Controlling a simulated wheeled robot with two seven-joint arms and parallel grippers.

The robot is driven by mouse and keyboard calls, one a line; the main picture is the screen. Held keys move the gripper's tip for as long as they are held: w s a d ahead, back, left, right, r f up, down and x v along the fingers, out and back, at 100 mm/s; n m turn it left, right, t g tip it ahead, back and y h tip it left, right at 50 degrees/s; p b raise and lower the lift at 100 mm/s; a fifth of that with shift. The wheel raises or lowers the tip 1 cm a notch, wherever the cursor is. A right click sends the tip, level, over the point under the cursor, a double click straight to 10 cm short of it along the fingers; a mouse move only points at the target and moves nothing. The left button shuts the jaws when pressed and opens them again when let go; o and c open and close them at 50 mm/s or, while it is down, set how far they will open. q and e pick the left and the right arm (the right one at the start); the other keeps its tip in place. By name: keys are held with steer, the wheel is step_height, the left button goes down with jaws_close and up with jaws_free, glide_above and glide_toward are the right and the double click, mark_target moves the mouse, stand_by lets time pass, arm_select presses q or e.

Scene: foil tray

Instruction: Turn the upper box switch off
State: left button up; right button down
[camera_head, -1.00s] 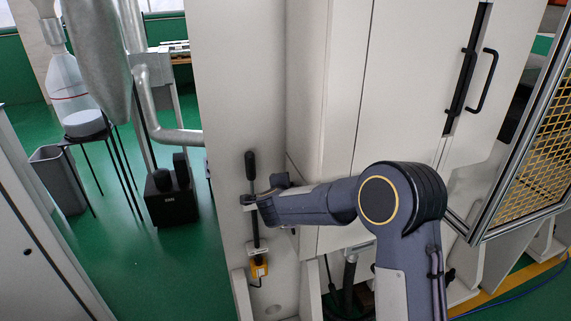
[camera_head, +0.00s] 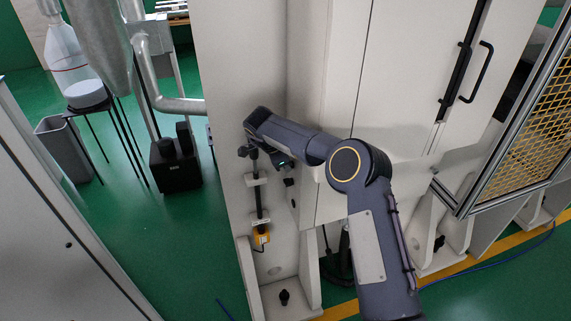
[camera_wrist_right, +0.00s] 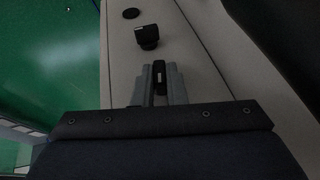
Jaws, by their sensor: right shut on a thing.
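A tall black lever (camera_head: 259,205) stands upright along the narrow pale panel, with a small yellow box (camera_head: 262,237) at its lower end. My right gripper (camera_head: 248,152) is at the top of the lever, hiding its upper end. In the right wrist view the grey fingers (camera_wrist_right: 159,68) are shut on a narrow black piece (camera_wrist_right: 159,76), which appears to be the lever's handle. A black knob (camera_wrist_right: 147,37) stands just beyond the fingertips there. I cannot tell which part is the upper box switch. My left gripper is out of view.
A pale cabinet (camera_head: 340,110) with a black door handle (camera_head: 478,73) stands right of the lever. A yellow mesh guard (camera_head: 525,130) is farther right. A black box (camera_head: 175,166), a grey bin (camera_head: 62,148) and silver ducting (camera_head: 180,107) stand left on open green floor.

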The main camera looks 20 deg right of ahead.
steer(key=shift+w+f+g, duration=0.1)
steer(key=shift+w+g, duration=0.05)
steer(key=shift+g, duration=0.85)
steer(key=shift+n, duration=0.3)
steer(key=c, duration=1.5)
jaws_free()
steer(key=shift+o, duration=0.2)
steer(key=shift+r, duration=0.25)
